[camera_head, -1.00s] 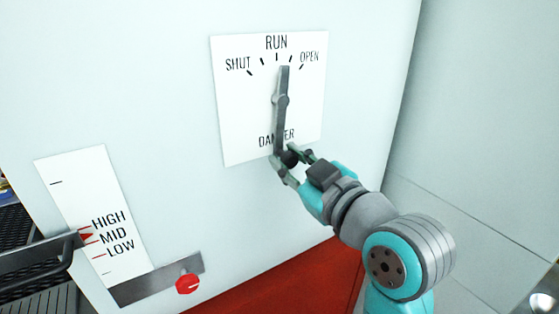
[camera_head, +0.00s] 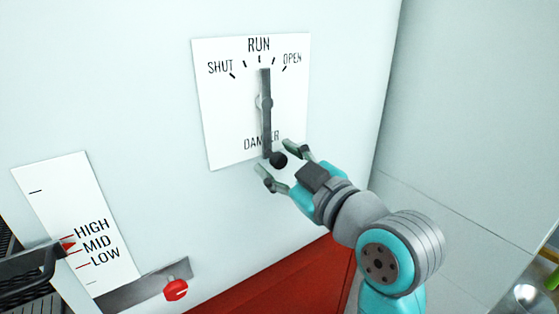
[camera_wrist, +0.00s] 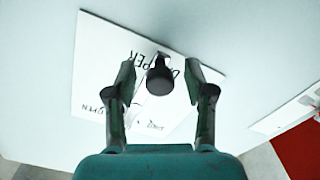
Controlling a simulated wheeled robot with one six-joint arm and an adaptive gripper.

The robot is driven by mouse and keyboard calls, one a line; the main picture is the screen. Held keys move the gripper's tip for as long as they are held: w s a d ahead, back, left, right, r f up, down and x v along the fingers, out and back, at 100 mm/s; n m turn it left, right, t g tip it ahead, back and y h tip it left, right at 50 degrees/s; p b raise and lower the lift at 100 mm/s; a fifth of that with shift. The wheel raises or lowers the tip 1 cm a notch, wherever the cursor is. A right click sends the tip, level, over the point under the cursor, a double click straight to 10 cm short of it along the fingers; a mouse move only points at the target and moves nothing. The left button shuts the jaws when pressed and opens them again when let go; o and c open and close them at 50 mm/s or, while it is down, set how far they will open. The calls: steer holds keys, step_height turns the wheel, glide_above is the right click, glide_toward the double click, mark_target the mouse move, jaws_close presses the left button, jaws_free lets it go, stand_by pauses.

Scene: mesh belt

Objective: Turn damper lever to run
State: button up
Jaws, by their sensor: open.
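The damper lever (camera_head: 266,125) is a grey bar on a white plate (camera_head: 215,120) marked SHUT, RUN and OPEN. It stands nearly upright, its upper tip just below the RUN tick or very slightly to its OPEN side. My gripper (camera_head: 279,163) is open, with one finger on each side of the knob. In the wrist view the knob (camera_wrist: 159,80) sits between the fingers with a visible gap on both sides.
At lower left is a HIGH/MID/LOW scale (camera_head: 75,215) with a red pointer near MID. A grey bar with a red knob (camera_head: 176,290) is beneath it. A black tray edge (camera_head: 30,268) juts in at far left. The wall right of the plate is clear.

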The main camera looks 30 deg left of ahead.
steer(key=v, duration=1.1)
steer(key=shift+s+d, duration=0.15)
steer(key=shift+d, duration=0.2)
steer(key=shift+f, duration=0.1)
steer(key=w+d+f+m+t+h, duration=0.25)
steer(key=d+f+m+t, duration=0.2)
steer(key=f, duration=0.55)
steer(key=s+d+f+m+t+h, duration=0.2)
steer(key=d+f+m+h, duration=0.25)
steer(key=d+f, duration=0.45)
steer(key=s+d+f+m+t+h, duration=0.25)
steer(key=d+f+m, duration=0.35)
steer(key=f, duration=0.6)
steer(key=s+d+f+m+h, duration=0.2)
steer(key=s+d+f, duration=0.2)
steer(key=s, duration=0.2)
steer(key=s+d+f+m+h, duration=0.1)
steer(key=s+d+f+h, duration=0.2)
steer(key=s+d, duration=0.25)
steer(key=s+d+m+g+h, duration=0.1)
steer(key=s+d+h, duration=0.1)
steer(key=s, duration=1.4)
steer(key=shift+s+d, duration=0.2)
steer(key=shift+d, duration=0.35)
